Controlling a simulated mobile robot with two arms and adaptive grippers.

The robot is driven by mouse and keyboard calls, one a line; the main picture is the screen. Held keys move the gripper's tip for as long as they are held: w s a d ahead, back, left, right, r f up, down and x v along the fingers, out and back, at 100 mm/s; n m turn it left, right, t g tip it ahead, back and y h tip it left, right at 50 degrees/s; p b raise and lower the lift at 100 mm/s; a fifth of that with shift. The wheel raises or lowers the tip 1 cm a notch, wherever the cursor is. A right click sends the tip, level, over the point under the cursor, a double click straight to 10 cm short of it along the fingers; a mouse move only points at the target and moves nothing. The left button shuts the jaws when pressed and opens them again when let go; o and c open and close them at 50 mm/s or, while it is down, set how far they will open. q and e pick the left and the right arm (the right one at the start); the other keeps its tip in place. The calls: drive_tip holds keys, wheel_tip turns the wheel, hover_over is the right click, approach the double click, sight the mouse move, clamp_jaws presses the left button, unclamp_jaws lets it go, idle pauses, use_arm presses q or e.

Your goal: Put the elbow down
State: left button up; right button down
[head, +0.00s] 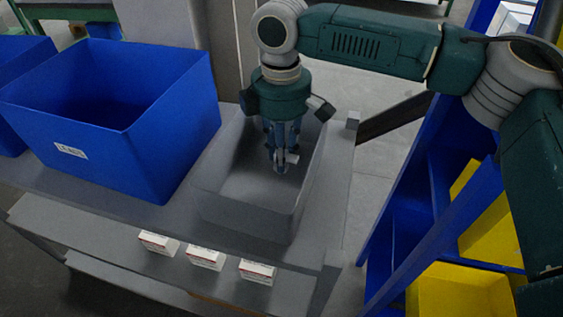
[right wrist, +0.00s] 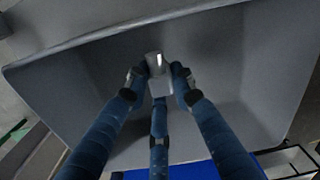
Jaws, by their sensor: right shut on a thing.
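My right gripper (head: 281,162) points down inside a grey bin (head: 245,212) on the grey shelf. It is shut on the elbow (head: 293,158), a small light grey fitting. In the right wrist view the elbow (right wrist: 156,64) sits between the blue fingertips (right wrist: 156,86), with the bin's grey inside (right wrist: 225,70) around it. The fingers hide part of the elbow. I cannot tell whether the elbow touches the bin floor. The bin looks otherwise empty where it shows. My left gripper is not in view.
A large blue bin (head: 160,150) stands just left of the grey bin. Small white boxes (head: 206,258) lie on the lower shelf. A blue rack (head: 430,165) with yellow bins (head: 460,290) stands at the right. Grey floor shows between shelf and rack.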

wheel_tip(320, 180, down, 4)
drive_tip(key=shift+s+r+p, duration=0.15)
drive_tip(key=shift+r+p, duration=0.05)
drive_tip(key=shift+p, duration=0.25)
drive_tip(key=shift+f, duration=0.3)
drive_tip(key=c, duration=1.5)
unclamp_jaws()
drive_tip(key=shift+f, duration=0.1)
drive_tip(key=shift+o, duration=0.2)
drive_tip(key=shift+r, duration=0.2)
wheel_tip(320, 180, up, 12)
drive_tip(key=b, duration=0.2)
drive_tip(key=shift+b, duration=0.35)
